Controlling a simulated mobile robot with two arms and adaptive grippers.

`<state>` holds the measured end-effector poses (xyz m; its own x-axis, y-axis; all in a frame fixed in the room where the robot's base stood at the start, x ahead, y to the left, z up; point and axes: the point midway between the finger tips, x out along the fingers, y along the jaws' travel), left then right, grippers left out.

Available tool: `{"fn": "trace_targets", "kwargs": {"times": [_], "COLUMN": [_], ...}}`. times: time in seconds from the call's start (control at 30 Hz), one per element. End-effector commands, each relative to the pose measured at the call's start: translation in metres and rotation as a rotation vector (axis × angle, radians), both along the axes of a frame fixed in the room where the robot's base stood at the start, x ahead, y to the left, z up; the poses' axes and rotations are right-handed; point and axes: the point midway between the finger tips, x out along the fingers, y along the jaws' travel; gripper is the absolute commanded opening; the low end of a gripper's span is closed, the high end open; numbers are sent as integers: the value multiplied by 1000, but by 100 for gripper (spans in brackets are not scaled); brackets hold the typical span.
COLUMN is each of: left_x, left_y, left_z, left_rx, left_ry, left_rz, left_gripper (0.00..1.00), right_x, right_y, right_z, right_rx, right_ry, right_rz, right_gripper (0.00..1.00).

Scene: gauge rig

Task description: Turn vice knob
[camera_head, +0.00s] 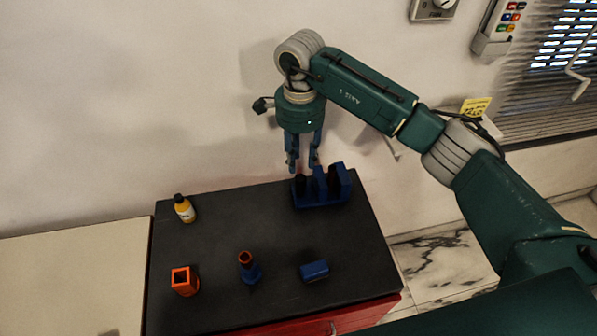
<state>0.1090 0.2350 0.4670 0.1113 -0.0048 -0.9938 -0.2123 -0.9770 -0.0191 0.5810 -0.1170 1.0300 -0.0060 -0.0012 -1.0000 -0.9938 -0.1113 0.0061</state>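A blue vice (322,198) stands at the back right of the dark tabletop. A dark upright part (300,185) at its left end may be the knob; it is too small to tell. My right gripper (303,168) points down just above the left part of the vice. Its two fingers are apart with a gap between them, and nothing shows held in it. Whether a fingertip touches the vice cannot be told from this view. My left gripper is not in view.
On the dark tabletop (215,240) stand a yellow bottle (184,209) with a black cap, an orange square holder (184,281), a blue piece with an orange-brown top (249,268) and a blue block (314,271). A wall rises behind. The table's middle is clear.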

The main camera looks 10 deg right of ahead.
Motion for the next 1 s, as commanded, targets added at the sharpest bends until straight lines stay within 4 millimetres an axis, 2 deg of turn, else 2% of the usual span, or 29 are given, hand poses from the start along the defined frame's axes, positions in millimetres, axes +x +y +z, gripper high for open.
{"fn": "trace_targets", "kwargs": {"times": [0.1, 0.2, 0.3, 0.4, 0.5, 0.67, 0.87, 1.0], "left_x": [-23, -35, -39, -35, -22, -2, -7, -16], "left_y": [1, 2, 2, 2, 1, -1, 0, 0], "left_z": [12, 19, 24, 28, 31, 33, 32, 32], "left_rx": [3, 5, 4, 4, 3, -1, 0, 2], "left_ry": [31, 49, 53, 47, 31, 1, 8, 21], "left_rz": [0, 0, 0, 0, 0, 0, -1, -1], "left_gripper": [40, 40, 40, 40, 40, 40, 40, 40], "right_x": [-2, -2, -2, -1, -1, -1, -1, -1], "right_y": [0, 0, 1, 1, 0, 1, 0, 0], "right_z": [-21, -40, -58, -71, -81, -87, -87, -87], "right_rx": [0, 0, 0, 2, 0, 1, 1, 1], "right_ry": [6, 5, 5, 3, 2, -1, -1, -1], "right_rz": [0, -1, 0, 0, -1, 0, 0, 0], "right_gripper": [31, 31, 31, 31, 31, 31, 31, 3]}}
